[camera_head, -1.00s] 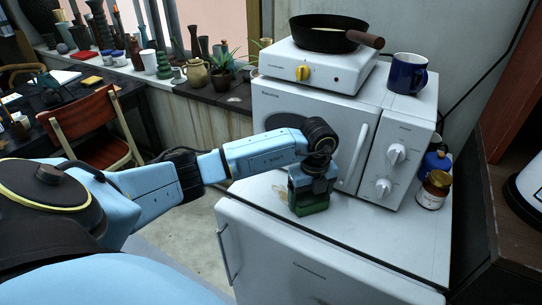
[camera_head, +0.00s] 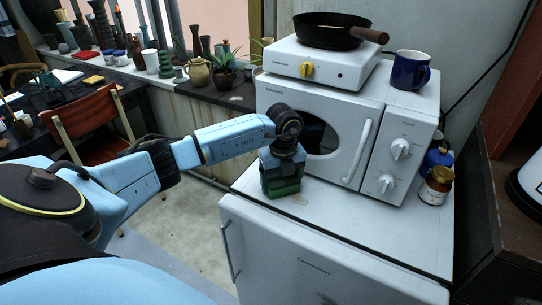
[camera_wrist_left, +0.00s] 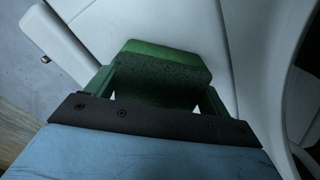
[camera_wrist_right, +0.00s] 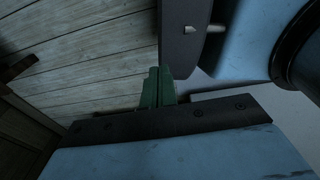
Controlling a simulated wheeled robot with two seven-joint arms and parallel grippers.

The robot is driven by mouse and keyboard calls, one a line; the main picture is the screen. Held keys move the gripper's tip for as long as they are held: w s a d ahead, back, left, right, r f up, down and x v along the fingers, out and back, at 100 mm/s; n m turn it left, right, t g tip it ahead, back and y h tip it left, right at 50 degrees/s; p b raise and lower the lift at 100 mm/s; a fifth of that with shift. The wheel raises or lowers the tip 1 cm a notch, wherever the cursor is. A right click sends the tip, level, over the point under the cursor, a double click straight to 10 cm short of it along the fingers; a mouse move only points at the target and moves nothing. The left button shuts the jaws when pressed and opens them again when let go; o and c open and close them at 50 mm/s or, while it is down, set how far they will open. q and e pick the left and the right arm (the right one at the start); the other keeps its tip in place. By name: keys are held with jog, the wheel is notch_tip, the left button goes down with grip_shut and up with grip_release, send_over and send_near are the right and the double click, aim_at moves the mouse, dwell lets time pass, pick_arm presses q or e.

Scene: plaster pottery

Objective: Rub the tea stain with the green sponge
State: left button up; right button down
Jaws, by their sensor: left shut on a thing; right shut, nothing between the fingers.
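The green sponge (camera_head: 283,189) is at the left part of the white fridge top (camera_head: 370,228), in front of the microwave. My left gripper (camera_head: 282,172) is shut on it from above, pointing down. In the left wrist view the sponge (camera_wrist_left: 160,72) sits between the two green fingers, over the white surface. A faint brownish patch of the tea stain (camera_head: 300,199) shows just right of the sponge; the sponge and gripper may hide more of it. My right gripper (camera_wrist_right: 158,87) shows only in its own wrist view, shut and empty, above a wooden floor.
The white microwave (camera_head: 345,130) stands right behind the sponge, with a hotplate (camera_head: 322,62) and pan and a blue mug (camera_head: 409,70) on top. The fridge top's front right is clear.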

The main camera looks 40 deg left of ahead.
aim_at(272, 176)
pick_arm(q)
jog(key=a, duration=0.2)
jog(key=shift+s+a, duration=0.25)
jog(key=shift+a, duration=0.05)
jog(key=shift+s+a+r, duration=0.1)
jog(key=shift+a, duration=0.1)
notch_tip(272, 176, up, 2)
jog(key=shift+r+p, duration=0.2)
jog(key=shift+p, duration=0.5)
notch_tip(272, 176, up, 3)
jog(key=p, duration=0.2)
jog(key=shift+f+p, duration=0.1)
jog(key=shift+p, duration=0.2)
jog(key=shift+d+r+p, duration=0.1)
jog(key=shift+r+p, duration=0.2)
jog(key=shift+r, duration=0.05)
jog(key=shift+r+p, duration=0.8)
jog(key=shift+r, duration=0.15)
pick_arm(e)
notch_tip(272, 176, up, 6)
jog(key=a, duration=0.1)
jog(key=shift+s+a, duration=0.2)
jog(key=shift+s, duration=0.05)
